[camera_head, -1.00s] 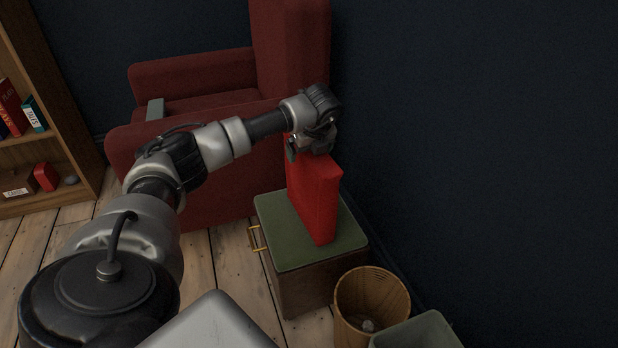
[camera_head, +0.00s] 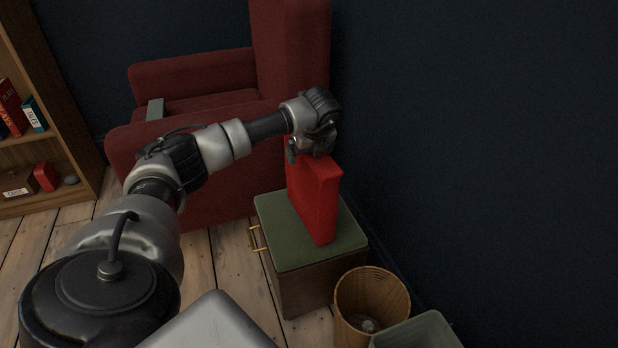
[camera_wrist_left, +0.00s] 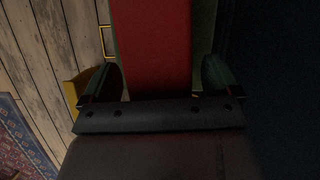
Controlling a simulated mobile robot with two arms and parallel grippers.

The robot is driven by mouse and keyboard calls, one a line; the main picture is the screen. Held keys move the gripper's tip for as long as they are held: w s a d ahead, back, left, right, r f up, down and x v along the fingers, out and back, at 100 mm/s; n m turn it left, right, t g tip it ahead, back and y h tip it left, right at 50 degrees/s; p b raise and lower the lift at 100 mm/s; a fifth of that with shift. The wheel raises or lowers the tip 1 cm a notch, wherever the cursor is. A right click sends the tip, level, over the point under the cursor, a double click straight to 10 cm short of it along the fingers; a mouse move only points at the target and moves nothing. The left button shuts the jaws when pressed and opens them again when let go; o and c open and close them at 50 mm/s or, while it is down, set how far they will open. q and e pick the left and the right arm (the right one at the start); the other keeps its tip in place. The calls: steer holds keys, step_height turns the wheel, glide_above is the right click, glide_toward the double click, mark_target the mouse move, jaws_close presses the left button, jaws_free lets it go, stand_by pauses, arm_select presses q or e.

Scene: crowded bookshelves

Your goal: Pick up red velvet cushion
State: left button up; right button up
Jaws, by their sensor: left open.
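The red velvet cushion (camera_head: 318,202) stands upright on its edge on the green top of a low chest (camera_head: 284,240). My left gripper (camera_head: 305,153) is at the cushion's upper far end, pointing down, and hides part of its top. In the left wrist view the cushion (camera_wrist_left: 152,45) lies between the two fingers of my left gripper (camera_wrist_left: 160,85). The fingers are open, one on each side, with a visible gap at least on the left. My right gripper is not in view.
A dark red armchair (camera_head: 185,185) stands behind the chest. A dark wall (camera_head: 480,150) runs close along the right. A bookshelf (camera_head: 60,170) is at the left.

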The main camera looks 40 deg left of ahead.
arm_select(q)
steer(key=shift+c, duration=0.3)
steer(key=c, duration=1.4)
steer(key=shift+r, duration=0.2)
